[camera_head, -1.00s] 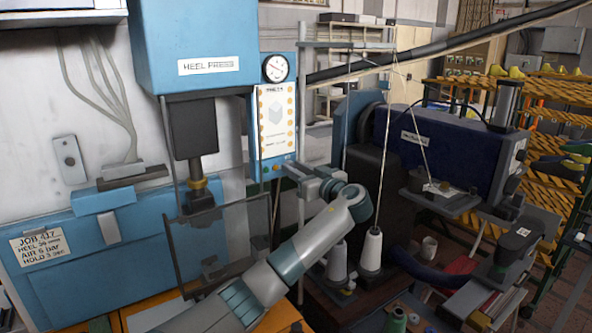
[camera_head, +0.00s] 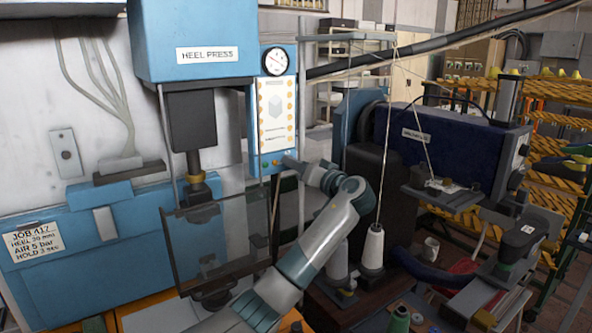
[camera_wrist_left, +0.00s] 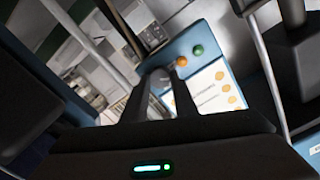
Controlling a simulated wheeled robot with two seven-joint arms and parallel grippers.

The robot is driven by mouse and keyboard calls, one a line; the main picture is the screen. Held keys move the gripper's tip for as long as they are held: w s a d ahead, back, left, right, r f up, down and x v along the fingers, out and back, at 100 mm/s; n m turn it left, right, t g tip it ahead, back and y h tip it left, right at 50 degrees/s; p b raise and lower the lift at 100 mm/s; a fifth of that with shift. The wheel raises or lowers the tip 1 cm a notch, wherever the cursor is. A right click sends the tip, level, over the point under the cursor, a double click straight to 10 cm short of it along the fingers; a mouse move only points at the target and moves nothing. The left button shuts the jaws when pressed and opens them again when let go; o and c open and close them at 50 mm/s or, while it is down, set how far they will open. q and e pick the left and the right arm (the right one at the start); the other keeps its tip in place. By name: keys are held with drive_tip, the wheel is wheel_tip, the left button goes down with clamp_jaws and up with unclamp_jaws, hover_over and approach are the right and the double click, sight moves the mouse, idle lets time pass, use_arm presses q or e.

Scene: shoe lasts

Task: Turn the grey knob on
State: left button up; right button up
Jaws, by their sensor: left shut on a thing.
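The blue control panel (camera_head: 272,105) hangs right of the heel press, with a dial at its top and small lights along its lower edge. My left gripper (camera_head: 287,163) is at the panel's lower right corner in the head view and hides the knob there. In the left wrist view, the grey knob (camera_wrist_left: 160,75) is a rounded grey shape between the fingertips of my left gripper (camera_wrist_left: 164,80), which is shut on it. An orange light (camera_wrist_left: 181,62) and a green light (camera_wrist_left: 198,50) sit beside it. How far the knob is turned cannot be told.
The heel press (camera_head: 195,40) and its dark clear guard (camera_head: 220,240) stand left of my forearm. A dark blue machine (camera_head: 450,140) and a white thread cone (camera_head: 373,248) stand to the right. Yellow racks (camera_head: 560,120) are at the far right.

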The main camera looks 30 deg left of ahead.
use_arm(q)
drive_tip(key=shift+w+m+p, duration=0.1)
drive_tip(key=shift+m+p, duration=1.9)
drive_tip(key=shift+m, duration=4.1)
drive_tip(key=shift+f, duration=0.1)
drive_tip(key=o, duration=1)
drive_tip(key=shift+o, duration=0.2)
drive_tip(key=shift+d, duration=0.1)
drive_tip(key=shift+d, duration=0.1)
